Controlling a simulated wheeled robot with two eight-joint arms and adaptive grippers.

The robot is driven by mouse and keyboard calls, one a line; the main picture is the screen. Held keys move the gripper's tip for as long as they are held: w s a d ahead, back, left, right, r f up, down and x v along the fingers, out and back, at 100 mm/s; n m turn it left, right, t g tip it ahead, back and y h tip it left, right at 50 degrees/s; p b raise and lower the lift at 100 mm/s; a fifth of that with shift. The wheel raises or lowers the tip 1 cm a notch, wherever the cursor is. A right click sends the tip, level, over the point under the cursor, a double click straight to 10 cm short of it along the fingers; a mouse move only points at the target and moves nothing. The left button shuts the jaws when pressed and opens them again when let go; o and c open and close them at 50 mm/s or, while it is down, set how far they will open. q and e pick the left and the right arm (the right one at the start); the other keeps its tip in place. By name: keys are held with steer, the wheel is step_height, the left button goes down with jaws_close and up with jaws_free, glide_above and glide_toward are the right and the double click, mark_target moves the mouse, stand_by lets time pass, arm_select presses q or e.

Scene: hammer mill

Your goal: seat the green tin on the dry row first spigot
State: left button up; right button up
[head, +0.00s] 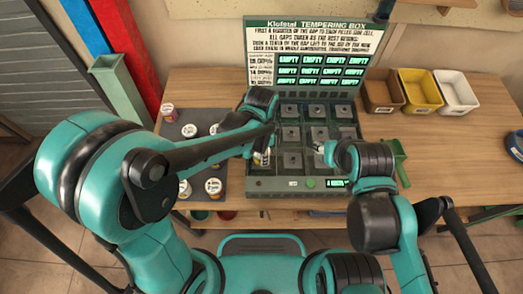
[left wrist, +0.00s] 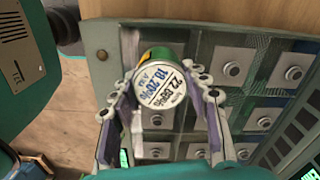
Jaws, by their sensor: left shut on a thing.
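The green tin (left wrist: 163,88), with a white printed lid, is held between the fingers of my left gripper (left wrist: 165,100) in the left wrist view. In the head view my left gripper (head: 262,150) is over the left column of the tempering box (head: 252,184), mostly hidden by my forearm; a bit of the tin (head: 261,159) shows below it. The box has rows of square pads with round metal spigots (left wrist: 293,73). The tin hides part of the spigots under it; I cannot tell whether it touches one. My right gripper (head: 325,150) is at the box's right side, its fingers unclear.
A dark mat (head: 203,158) with several lidded tins lies left of the box. Brown, yellow and white bins (head: 457,91) stand at the back right. The display panel (head: 313,68) reads EMPTY in its cells.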

arm_select(q)
steer(key=shift+f, duration=0.25)
steer(key=o, duration=1.4)
steer(key=shift+c, duration=0.2)
step_height(320, 180, up, 12)
step_height(320, 180, up, 8)
steer(key=p, duration=0.6)
